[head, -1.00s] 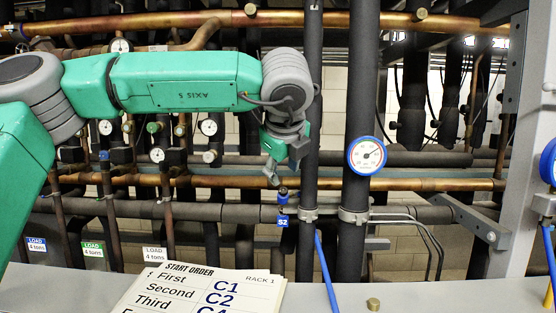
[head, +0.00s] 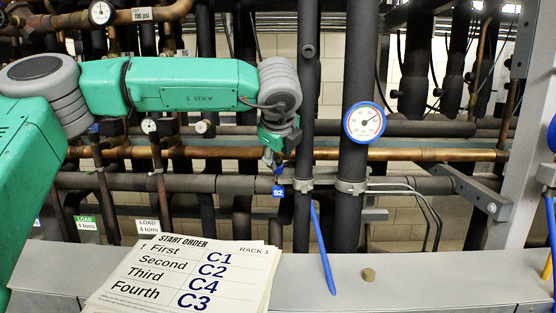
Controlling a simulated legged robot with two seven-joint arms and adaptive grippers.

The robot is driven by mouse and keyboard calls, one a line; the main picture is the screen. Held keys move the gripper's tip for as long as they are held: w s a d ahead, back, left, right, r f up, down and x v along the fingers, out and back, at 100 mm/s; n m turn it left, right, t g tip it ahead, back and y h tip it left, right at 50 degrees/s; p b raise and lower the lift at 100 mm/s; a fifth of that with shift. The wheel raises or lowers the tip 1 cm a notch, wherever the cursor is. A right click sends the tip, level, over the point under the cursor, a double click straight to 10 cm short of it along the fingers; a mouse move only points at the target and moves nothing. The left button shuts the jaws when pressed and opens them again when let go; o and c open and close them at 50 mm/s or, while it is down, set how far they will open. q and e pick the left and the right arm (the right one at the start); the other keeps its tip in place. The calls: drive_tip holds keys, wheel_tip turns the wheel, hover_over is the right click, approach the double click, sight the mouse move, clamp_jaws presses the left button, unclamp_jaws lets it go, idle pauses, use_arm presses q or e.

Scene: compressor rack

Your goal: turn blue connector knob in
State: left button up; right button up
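The blue connector knob (head: 279,170) shows only as a small blue patch just above the blue S2 tag (head: 278,190), on the dark horizontal pipe. My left gripper (head: 272,163) points down from the wrist at the knob's top and covers most of it. Its fingers are small and overlap the knob in the picture, so I cannot tell whether they are shut on it or only beside it. My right gripper is not in view.
A dark vertical pipe (head: 304,110) stands just right of the gripper, and a thicker one carries a round gauge (head: 364,122). A copper pipe (head: 400,155) runs behind. A start-order paper stack (head: 190,275) and blue stick (head: 323,250) are in front.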

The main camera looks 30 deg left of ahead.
use_arm(q)
drive_tip(key=n+b, duration=0.1)
drive_tip(key=b, duration=0.1)
drive_tip(key=n+b, duration=0.2)
drive_tip(key=shift+s+d+f+n, duration=0.1)
drive_tip(key=shift+d+f+n, duration=0.1)
drive_tip(key=shift+f+n, duration=0.15)
drive_tip(key=a+n+b, duration=0.1)
drive_tip(key=n+b, duration=0.2)
drive_tip(key=b, duration=0.2)
drive_tip(key=shift+a+n, duration=0.2)
drive_tip(key=shift+n, duration=0.05)
drive_tip(key=shift+d+r+n+b, duration=0.15)
drive_tip(key=shift+d+n+b, duration=0.15)
drive_tip(key=shift+b, duration=0.15)
drive_tip(key=shift+d+r, duration=0.15)
drive_tip(key=shift+d, duration=0.15)
drive_tip(key=shift+a, duration=0.1)
drive_tip(key=shift+a+b, duration=0.4)
drive_tip(key=shift+a, duration=0.15)
drive_tip(key=shift+d, duration=0.15)
drive_tip(key=shift+d, duration=0.1)
clamp_jaws()
